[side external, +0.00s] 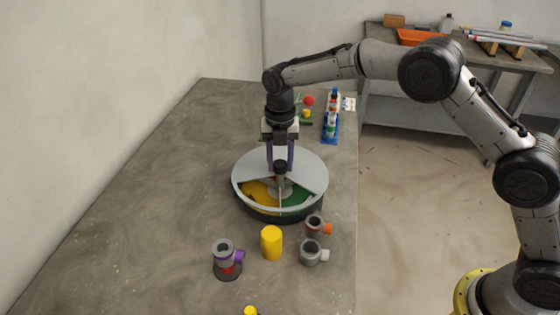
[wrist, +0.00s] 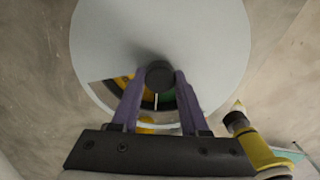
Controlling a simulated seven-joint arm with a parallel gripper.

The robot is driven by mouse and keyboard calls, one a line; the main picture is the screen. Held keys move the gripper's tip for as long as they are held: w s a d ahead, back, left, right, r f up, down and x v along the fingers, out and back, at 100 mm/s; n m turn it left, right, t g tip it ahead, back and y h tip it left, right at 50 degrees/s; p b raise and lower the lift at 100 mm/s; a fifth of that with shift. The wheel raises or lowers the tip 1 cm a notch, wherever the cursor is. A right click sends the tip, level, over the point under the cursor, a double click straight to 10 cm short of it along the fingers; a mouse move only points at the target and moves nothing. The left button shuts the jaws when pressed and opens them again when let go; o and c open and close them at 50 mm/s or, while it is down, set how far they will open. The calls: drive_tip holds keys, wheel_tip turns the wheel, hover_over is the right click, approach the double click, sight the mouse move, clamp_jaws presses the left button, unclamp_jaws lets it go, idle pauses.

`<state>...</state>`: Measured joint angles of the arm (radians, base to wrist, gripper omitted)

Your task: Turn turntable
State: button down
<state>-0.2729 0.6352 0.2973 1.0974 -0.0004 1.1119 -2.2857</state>
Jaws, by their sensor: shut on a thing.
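The turntable (side external: 305,166) is a round grey disc on the table with a cut-out at its front that shows yellow and green sectors below. It fills the upper middle of the wrist view (wrist: 205,50). A dark upright knob stands at its centre (side external: 281,168), and it also shows in the wrist view (wrist: 159,75). My gripper (side external: 281,165) points straight down over the disc's centre. Its purple fingers are shut on the knob, one on each side, also in the wrist view (wrist: 158,82). A thin pale pointer line shows below the knob.
A yellow cylinder (side external: 271,243), two grey ring parts with orange (side external: 315,226) and white (side external: 311,253) stubs, and a purple-stubbed part (side external: 224,253) stand in front of the turntable. A blue rack (side external: 331,125) stands behind. The table's left side is clear.

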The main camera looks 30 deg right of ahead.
drive_tip(key=n, duration=0.4)
drive_tip(key=shift+r, duration=0.15)
drive_tip(key=shift+n, duration=1.8)
drive_tip(key=shift+c, duration=2.1)
unclamp_jaws()
wheel_tip(320, 180, up, 14)
drive_tip(key=shift+f, duration=0.2)
